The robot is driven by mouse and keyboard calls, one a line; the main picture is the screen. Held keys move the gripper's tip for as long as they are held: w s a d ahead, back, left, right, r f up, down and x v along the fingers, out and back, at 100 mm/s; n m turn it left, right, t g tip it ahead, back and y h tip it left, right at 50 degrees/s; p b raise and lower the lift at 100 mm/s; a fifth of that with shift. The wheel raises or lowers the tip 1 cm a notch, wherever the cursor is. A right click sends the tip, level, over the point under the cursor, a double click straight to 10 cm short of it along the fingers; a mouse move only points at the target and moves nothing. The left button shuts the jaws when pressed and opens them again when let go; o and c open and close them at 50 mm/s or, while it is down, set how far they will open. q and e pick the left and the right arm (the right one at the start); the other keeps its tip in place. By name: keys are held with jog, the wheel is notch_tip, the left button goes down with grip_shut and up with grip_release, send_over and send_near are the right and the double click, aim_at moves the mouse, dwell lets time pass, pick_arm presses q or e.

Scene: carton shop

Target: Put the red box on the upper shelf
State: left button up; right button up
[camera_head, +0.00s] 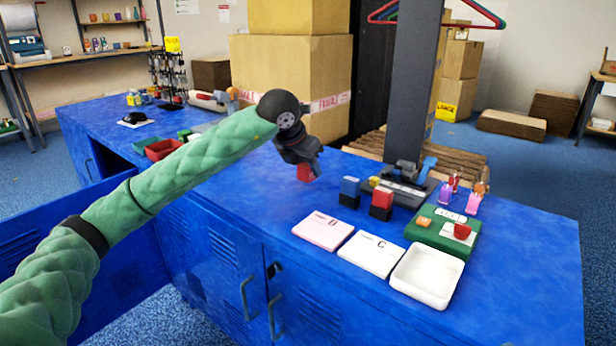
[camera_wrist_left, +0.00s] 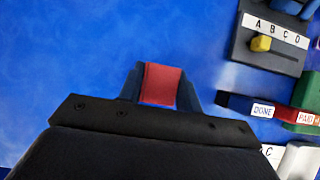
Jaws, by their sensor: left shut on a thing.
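The red box (camera_head: 304,173) is between the fingers of my left gripper (camera_head: 303,164), over the blue bench top. In the left wrist view the red box (camera_wrist_left: 162,84) sits between the dark fingertips of my left gripper (camera_wrist_left: 160,88), which is shut on it. I cannot tell whether the box touches the bench. A wall shelf (camera_head: 105,22) with small items is at the far upper left; I cannot tell if it is the upper shelf of the task. My right gripper is not in view.
On the blue bench (camera_head: 240,190), a blue block (camera_head: 349,188) and a red-and-black block (camera_head: 381,200) stand right of the gripper.

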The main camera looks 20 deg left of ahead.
pick_arm(q)
jog(key=shift+f, duration=1.15)
jog(key=shift+f, duration=0.15)
jog(key=o, duration=1)
jog(key=shift+o, duration=0.2)
